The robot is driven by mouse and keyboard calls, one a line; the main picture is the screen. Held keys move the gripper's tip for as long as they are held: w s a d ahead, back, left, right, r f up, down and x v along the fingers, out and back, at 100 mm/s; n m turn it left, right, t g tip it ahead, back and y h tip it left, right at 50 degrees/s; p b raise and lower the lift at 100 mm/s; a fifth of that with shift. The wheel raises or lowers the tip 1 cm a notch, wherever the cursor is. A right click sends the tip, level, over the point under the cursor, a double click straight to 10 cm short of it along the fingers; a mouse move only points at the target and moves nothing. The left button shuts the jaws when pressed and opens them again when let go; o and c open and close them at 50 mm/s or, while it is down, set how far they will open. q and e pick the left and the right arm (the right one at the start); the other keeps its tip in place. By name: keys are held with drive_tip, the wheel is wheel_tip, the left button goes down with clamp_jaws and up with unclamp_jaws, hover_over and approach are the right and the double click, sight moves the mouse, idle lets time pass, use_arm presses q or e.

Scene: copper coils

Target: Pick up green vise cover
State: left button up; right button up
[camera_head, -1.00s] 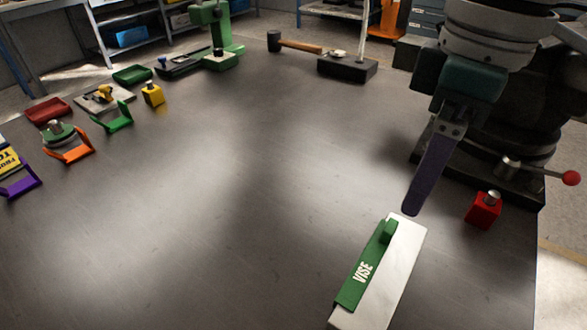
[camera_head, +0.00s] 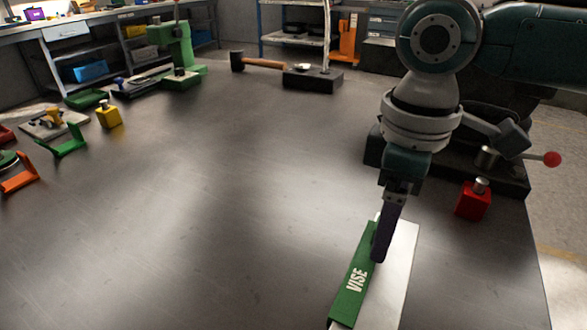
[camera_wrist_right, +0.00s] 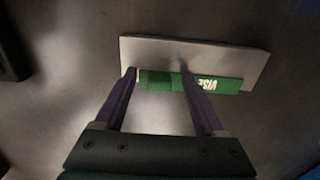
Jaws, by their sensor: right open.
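The green vise cover (camera_head: 352,285), a long strip with white VISE lettering, lies along the left side of a pale flat plate (camera_head: 400,275) at the front of the table. My right gripper (camera_head: 379,258) points down at the cover's far part and hides its raised green block in the head view. In the right wrist view, the open purple fingers (camera_wrist_right: 158,74) reach either side of a darker part of the cover (camera_wrist_right: 212,84), with the lettering outside them. I cannot tell whether they touch it. My left gripper is not in view.
A red block with a metal knob (camera_head: 473,201) stands right of the plate, near the table's right edge. A dark machine with a red-knobbed lever (camera_head: 551,159) is behind it. A mallet (camera_head: 258,62) lies at the back. The table's middle is clear.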

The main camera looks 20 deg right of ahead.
drive_tip(key=shift+f, duration=0.1)
drive_tip(key=shift+c, duration=0.2)
clamp_jaws()
idle(0.4)
